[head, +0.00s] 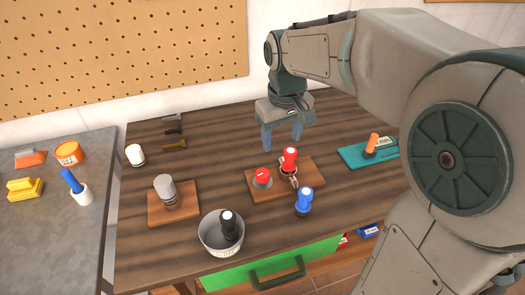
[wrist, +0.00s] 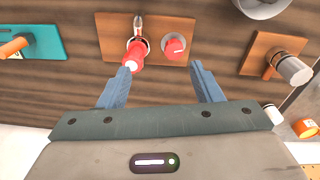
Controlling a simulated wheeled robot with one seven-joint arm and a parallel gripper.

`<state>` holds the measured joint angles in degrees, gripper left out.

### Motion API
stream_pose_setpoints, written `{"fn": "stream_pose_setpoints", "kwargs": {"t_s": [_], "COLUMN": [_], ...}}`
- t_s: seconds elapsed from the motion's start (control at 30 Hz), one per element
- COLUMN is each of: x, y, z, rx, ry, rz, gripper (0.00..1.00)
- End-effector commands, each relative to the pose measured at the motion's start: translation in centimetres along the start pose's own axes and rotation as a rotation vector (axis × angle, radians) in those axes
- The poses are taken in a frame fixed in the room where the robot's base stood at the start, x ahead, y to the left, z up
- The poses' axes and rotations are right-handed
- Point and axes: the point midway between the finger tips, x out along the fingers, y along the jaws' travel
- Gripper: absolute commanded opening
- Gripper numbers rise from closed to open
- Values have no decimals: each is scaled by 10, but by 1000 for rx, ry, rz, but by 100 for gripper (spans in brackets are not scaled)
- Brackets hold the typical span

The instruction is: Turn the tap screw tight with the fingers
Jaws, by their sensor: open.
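A wooden board (head: 312,170) on the bench carries a round red knob (head: 263,175) on a pale base and an upright red-topped piece (head: 289,158) with metal parts beside it. I cannot tell for sure which is the tap screw. My gripper (head: 282,137) is open and empty, pointing down behind the board. In the wrist view my gripper (wrist: 161,68) has its fingers spread; the red knob (wrist: 174,47) lies ahead of the gap between them. The red-topped piece (wrist: 133,58) is close to the left fingertip in the picture; contact cannot be told.
A blue-topped piece (head: 303,200) stands in front of the board. A metal bowl (head: 212,240) holds a black piece (head: 229,224). A grey cylinder (head: 165,188) stands on a left board, and a teal board (head: 352,157) lies right. The back bench between the left tools and gripper is clear.

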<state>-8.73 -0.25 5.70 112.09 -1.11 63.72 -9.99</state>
Motion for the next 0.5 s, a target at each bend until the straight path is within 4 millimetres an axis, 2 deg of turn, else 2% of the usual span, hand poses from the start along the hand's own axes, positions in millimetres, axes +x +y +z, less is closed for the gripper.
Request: {"fn": "stream_pose_setpoints", "kwargs": {"t_s": [0.03, 0.2, 0.33, 0.5], "x": [12, 28, 34, 51], "y": [-5, -18, -22, -23], "z": [-15, -44, -52, -51], "rx": [-33, -107, -130, -134], "ry": [-20, -58, -71, -76], "rz": [-9, -29, -36, -37], "gripper": [59, 59, 59, 59]}}
